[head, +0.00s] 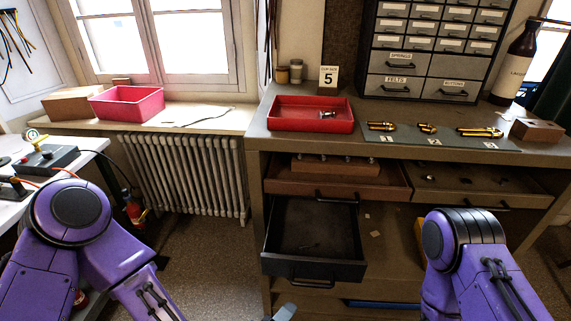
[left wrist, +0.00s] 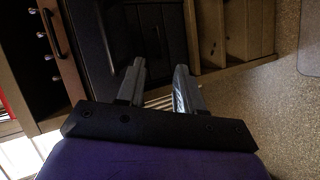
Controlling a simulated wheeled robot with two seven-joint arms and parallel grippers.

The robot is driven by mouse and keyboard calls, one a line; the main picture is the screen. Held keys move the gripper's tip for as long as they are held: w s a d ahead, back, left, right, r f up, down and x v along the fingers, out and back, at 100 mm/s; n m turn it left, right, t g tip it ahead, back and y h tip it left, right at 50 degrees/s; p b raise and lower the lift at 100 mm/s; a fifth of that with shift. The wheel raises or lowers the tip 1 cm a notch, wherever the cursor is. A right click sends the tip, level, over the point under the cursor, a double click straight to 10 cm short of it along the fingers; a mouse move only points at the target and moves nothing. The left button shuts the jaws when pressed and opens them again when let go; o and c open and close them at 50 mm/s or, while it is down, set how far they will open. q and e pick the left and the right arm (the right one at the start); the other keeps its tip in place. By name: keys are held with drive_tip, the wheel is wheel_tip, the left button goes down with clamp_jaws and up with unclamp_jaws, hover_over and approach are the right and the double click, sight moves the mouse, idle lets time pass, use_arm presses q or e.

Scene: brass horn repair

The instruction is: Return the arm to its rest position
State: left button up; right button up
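My left arm (head: 75,225) comes in from the left in the head view, bent down toward the bottom edge. My left gripper (left wrist: 160,72) shows in the left wrist view with its two grey fingers apart and nothing between them. It is low, near the bench's drawers and the floor. A grey tip (head: 284,313) shows at the bottom edge of the head view; I cannot tell which gripper it belongs to. My right arm (head: 465,250) is at the lower right, in front of the bench. I cannot make out my right gripper.
The workbench (head: 255,135) carries a red tray (head: 310,126) and a mat with brass parts (head: 480,132). A black drawer (head: 313,270) stands open below it, with a small part inside. A wooden drawer (head: 385,188) above is also out. A radiator (head: 187,175) stands left.

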use_arm(q)
drive_tip(key=s+a+f+m+g+y, duration=0.2)
drive_tip(key=s+a+f+g+y, duration=0.3)
drive_tip(key=a+f, duration=0.65)
drive_tip(key=s+a+f+g+y, duration=0.1)
drive_tip(key=s+a+f, duration=0.1)
drive_tip(key=a, duration=0.4)
drive_tip(key=s+a+f+g+y, duration=0.1)
drive_tip(key=s+a+f+y, duration=0.1)
drive_tip(key=s+a, duration=0.2)
drive_tip(key=s+a+f+m+y, duration=0.1)
drive_tip(key=s+a+f+y, duration=0.1)
drive_tip(key=a, duration=0.6)
drive_tip(key=shift+s+f+g, duration=0.35)
drive_tip(key=shift+s+g, duration=0.05)
drive_tip(key=shift+s, duration=0.4)
